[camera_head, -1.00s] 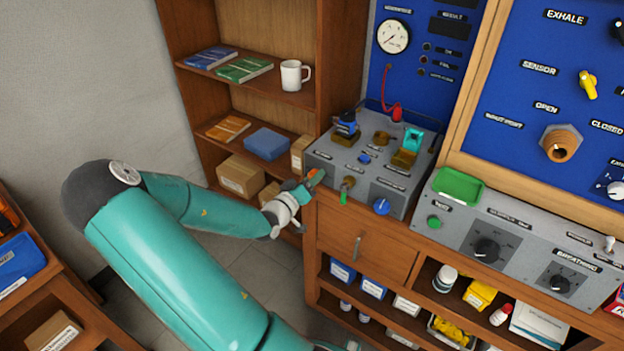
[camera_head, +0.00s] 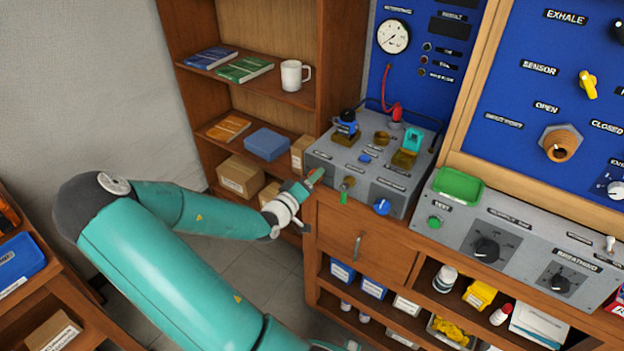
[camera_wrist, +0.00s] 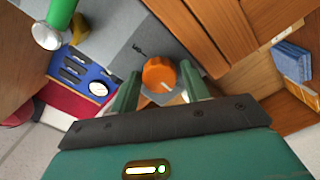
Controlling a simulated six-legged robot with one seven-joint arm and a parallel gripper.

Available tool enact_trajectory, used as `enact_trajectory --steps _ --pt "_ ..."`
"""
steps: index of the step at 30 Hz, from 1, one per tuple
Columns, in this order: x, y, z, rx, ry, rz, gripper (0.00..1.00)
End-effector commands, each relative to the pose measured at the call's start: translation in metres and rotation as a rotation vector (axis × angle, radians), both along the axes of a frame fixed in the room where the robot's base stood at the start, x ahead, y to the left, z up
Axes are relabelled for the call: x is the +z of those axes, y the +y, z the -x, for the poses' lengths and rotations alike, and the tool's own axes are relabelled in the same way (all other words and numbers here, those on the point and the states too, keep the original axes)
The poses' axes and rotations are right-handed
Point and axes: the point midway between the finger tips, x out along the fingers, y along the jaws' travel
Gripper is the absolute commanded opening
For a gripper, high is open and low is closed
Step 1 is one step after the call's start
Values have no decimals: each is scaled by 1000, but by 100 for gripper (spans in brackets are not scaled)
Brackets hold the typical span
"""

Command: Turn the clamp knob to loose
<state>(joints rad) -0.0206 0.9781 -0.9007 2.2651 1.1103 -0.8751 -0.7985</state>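An orange knob (camera_wrist: 158,74) sits on a grey panel in the wrist view, with a short white pointer mark toward its lower right side. A small label stands beside it, too small to read fully. My gripper (camera_wrist: 162,88) is open, with one green finger on each side of the knob. I cannot tell whether the fingers touch it. In the head view my gripper (camera_head: 309,184) is at the left front of the grey testbench box (camera_head: 352,172) and mostly hides the knob.
A blue knob (camera_head: 382,207) and a green-tipped lever (camera_head: 345,193) are on the same box front, right of my gripper. A wooden drawer (camera_head: 360,245) lies below. A shelf with cardboard boxes (camera_head: 240,176) stands to the left.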

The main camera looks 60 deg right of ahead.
Motion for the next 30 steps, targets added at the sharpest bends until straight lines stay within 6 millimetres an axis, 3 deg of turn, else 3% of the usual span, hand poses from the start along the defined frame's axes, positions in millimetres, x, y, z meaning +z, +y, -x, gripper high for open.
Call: enact_trajectory --steps 8,13,30 --pt "1 0 0 0 -2 2 47" --pt "0 13 -4 3 -2 1 47" --pt "0 124 -21 3 -1 0 47"
